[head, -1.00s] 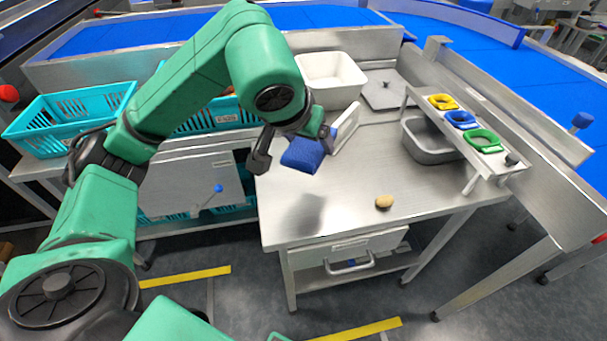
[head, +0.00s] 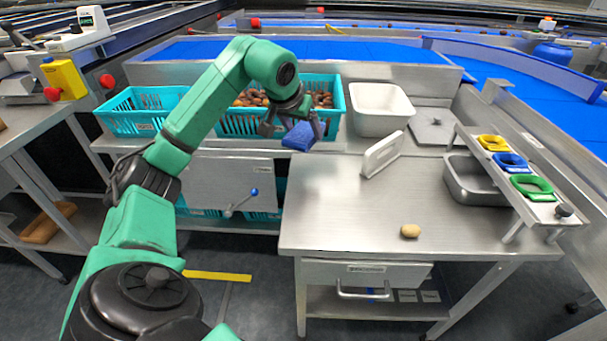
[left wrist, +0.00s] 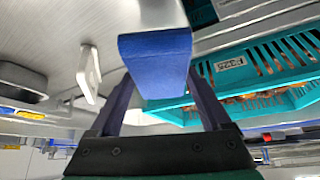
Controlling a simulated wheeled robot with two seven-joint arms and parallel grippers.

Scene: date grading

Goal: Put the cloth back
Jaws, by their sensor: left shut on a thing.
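The blue folded cloth (head: 299,136) is held in my left gripper (head: 290,122), above the back left part of the steel table, in front of the teal crate of dates. In the left wrist view the cloth (left wrist: 157,60) sits between the two fingers of the left gripper (left wrist: 160,100), and its blue face fills the middle. The fingers are shut on it. My right gripper is not in view.
The steel table (head: 340,215) bears a white upright plate (head: 383,155) and a small tan date (head: 410,231). Behind are a white bin (head: 381,108) and a date-filled teal crate (head: 245,125). A grey tub (head: 472,180) and a rack with coloured rings (head: 513,162) stand right.

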